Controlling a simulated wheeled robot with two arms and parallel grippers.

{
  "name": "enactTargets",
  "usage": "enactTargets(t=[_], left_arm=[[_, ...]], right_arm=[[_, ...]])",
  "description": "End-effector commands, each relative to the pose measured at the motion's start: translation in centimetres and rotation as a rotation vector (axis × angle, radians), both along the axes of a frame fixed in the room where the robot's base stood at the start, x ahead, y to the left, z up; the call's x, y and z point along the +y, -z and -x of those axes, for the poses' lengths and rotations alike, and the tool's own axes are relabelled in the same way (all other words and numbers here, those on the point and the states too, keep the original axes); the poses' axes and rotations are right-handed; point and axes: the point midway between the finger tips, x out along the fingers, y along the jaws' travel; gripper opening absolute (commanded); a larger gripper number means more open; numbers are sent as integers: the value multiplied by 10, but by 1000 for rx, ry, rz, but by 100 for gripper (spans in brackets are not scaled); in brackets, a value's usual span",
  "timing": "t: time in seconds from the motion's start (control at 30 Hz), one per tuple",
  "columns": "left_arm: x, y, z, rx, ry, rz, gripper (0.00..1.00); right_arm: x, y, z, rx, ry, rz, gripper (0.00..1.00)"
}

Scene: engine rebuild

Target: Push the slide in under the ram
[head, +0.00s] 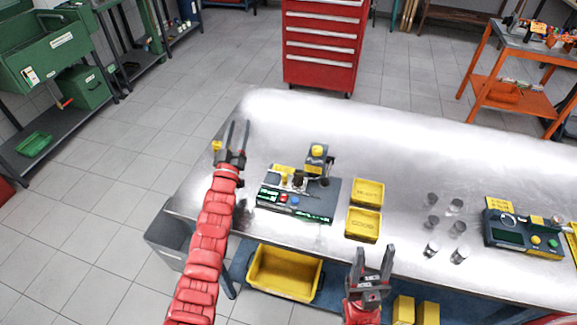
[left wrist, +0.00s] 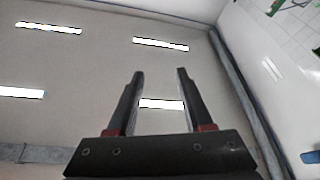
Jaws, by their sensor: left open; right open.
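A small press station (head: 298,208) with a dark base stands on the left part of the metal bench. Its ram head (head: 318,156) carries a yellow cap at the back. A slide with small metal parts (head: 299,182) seems to lie left of the ram column; its exact outline is too small to tell. My left gripper (head: 238,137) is open and empty, left of and behind the station, fingers pointing away. In the left wrist view its open fingers (left wrist: 158,90) show only ceiling and walls beyond. My right gripper (head: 375,262) is open and empty at the bench's front edge.
Yellow trays (head: 367,192) and (head: 364,224) stand right of the station, one marked GOOD. Several metal cylinders (head: 432,223) stand farther right, beside a second device (head: 523,240). A yellow bin (head: 285,273) sits below the bench. The bench's back is clear.

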Motion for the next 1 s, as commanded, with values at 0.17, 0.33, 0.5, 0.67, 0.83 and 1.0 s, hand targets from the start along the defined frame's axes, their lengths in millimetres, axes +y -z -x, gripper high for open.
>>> enactTargets(t=[0.17, 0.33, 0.5, 0.67, 0.83, 1.0], left_arm=[[25, -10, -89, 384, -106, 203, 51], [51, -14, -112, 741, -264, 515, 51], [44, -17, -76, 1115, -422, 896, 51], [2, -28, -5, 1488, -544, 1219, 51], [-42, -50, 64, 1799, -626, 1394, 51], [-58, -60, 91, 1921, -660, 1438, 51]], right_arm=[[0, -8, 0, 1, -1, 0, 51], [0, -13, -1, 1, -1, 0, 51], [0, -18, -1, 2, -1, 0, 51], [0, -22, -1, 2, -1, 0, 51], [0, -25, -1, 2, -1, 0, 51], [0, -26, -1, 2, -1, 0, 51]])
